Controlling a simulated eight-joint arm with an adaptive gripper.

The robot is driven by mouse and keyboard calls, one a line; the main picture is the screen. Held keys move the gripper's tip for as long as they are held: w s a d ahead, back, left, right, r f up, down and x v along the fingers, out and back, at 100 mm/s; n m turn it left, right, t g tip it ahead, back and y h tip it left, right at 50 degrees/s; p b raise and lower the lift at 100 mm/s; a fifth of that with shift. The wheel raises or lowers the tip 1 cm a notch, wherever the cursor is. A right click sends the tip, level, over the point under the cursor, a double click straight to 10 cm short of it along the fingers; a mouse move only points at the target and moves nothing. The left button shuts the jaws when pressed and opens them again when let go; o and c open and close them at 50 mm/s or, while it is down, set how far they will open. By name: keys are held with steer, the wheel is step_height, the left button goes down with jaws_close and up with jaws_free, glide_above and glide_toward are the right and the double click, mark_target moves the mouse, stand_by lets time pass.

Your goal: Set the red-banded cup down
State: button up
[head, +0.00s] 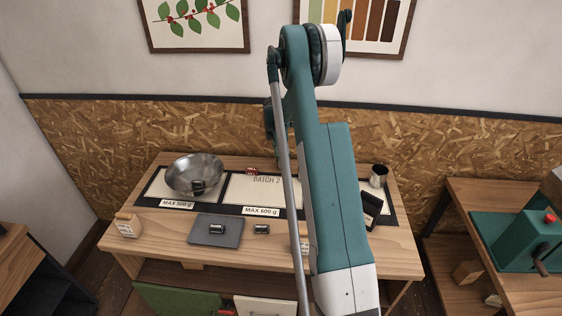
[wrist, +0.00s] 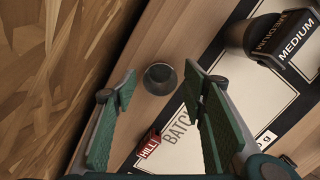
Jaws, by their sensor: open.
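In the wrist view my gripper (wrist: 160,71) is open, its green-padded fingers spread apart. A small round grey cup (wrist: 160,79) with a dark opening shows between the fingertips, from above. It appears to stand on bare wood behind the mat, and neither finger visibly touches it. I see no red band on it from this angle. In the head view my arm hides the gripper. A metal cup (head: 378,177) stands at the right back of the table (head: 160,245) there. I cannot tell whether it is the same cup.
A red HILL tag (wrist: 148,143) lies near the right finger. A dark MEDIUM container (wrist: 280,60) is at the upper right of the wrist view. In the head view a steel bowl (head: 195,174) stands at the left, and a grey pad (head: 214,240) lies in front.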

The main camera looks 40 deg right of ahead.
mark_target(278, 168)
step_height(278, 168, up, 10)
steer(key=a, duration=0.1)
stand_by(0.4)
steer(key=shift+w+a+f, duration=0.1)
stand_by(0.4)
steer(key=s+a+r+m+t, duration=0.25)
steer(key=s+a+r, duration=0.35)
steer(key=a+r, duration=0.65)
steer(key=s+a+r+m+t, duration=0.1)
steer(key=s+a+r+m, duration=0.3)
steer(key=s+a+r, duration=0.8)
steer(key=s+a+r+m+t, duration=0.15)
steer(key=s+a, duration=0.25)
steer(key=a, duration=0.4)
steer(key=s+a+m, duration=0.3)
steer(key=s+a, duration=0.1)
steer(key=a, duration=0.3)
steer(key=s+a+f+m+t, duration=0.1)
steer(key=s+a+f+m, duration=0.1)
steer(key=s+a, duration=0.2)
steer(key=s+a+f+m+t+y, duration=0.1)
steer(key=s+a, duration=0.4)
steer(key=s, duration=0.5)
steer(key=shift+s+f+m, duration=0.15)
steer(key=shift+f+m, duration=0.35)
steer(key=shift+m, duration=0.1)
